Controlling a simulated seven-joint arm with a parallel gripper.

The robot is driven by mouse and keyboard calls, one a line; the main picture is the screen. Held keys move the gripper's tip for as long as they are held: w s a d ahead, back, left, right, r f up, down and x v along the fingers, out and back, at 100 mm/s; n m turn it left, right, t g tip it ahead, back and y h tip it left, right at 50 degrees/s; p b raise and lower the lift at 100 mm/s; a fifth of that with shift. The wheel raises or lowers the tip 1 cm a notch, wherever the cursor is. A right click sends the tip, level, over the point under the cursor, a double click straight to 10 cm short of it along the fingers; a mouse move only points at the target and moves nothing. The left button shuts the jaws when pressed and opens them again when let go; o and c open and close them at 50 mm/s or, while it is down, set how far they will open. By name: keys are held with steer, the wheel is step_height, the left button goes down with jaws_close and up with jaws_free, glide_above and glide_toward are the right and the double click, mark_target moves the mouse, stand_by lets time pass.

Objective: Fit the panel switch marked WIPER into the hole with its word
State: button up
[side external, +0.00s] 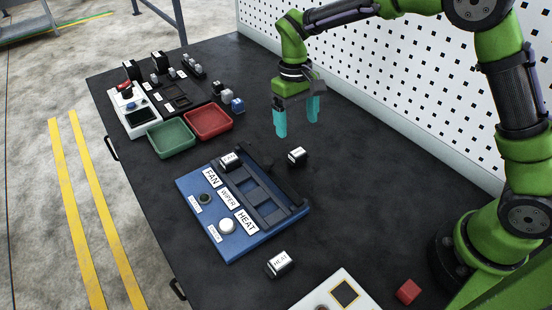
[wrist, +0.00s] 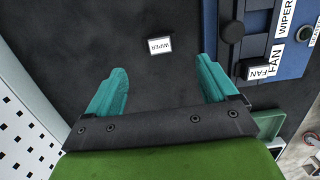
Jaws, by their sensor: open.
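The WIPER switch (side external: 297,156) is a small black block with a white labelled top, lying on the dark table just off the blue panel. In the wrist view the WIPER switch (wrist: 160,46) lies ahead of the fingers, between their lines, not touched. My gripper (side external: 297,126) is open and empty, above the table behind the switch; its teal fingers also show in the wrist view (wrist: 165,80). The blue panel (side external: 236,247) carries labels FAN, WIPER and HEAT beside a dark slotted frame (side external: 258,190). The WIPER label (side external: 229,198) is in the middle. The hole's inside is not clear.
A FAN switch (side external: 229,161) sits at the panel's far end, and a HEAT switch (side external: 280,263) lies on the table in front. Green (side external: 170,139) and red (side external: 209,122) trays stand at the left. A red cube (side external: 408,291) lies near my base. A pegboard wall (side external: 380,95) runs behind.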

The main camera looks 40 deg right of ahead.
steer(key=s+d+r+m+t+y, duration=0.1)
steer(key=s+d+r+t, duration=0.1)
steer(key=s+r, duration=0.4)
steer(key=s+d+r+m+t+y, duration=0.1)
steer(key=s+d+r+t, duration=0.2)
steer(key=r, duration=0.5)
steer(key=s+d+m+t, duration=0.1)
steer(key=s+t, duration=0.2)
steer(key=s, duration=0.8)
steer(key=shift+d+m, duration=0.3)
steer(key=shift+m, duration=0.1)
steer(key=shift+s+t, duration=0.3)
steer(key=shift+s, duration=0.05)
steer(key=shift+c, duration=1.3)
steer(key=shift+f, duration=0.1)
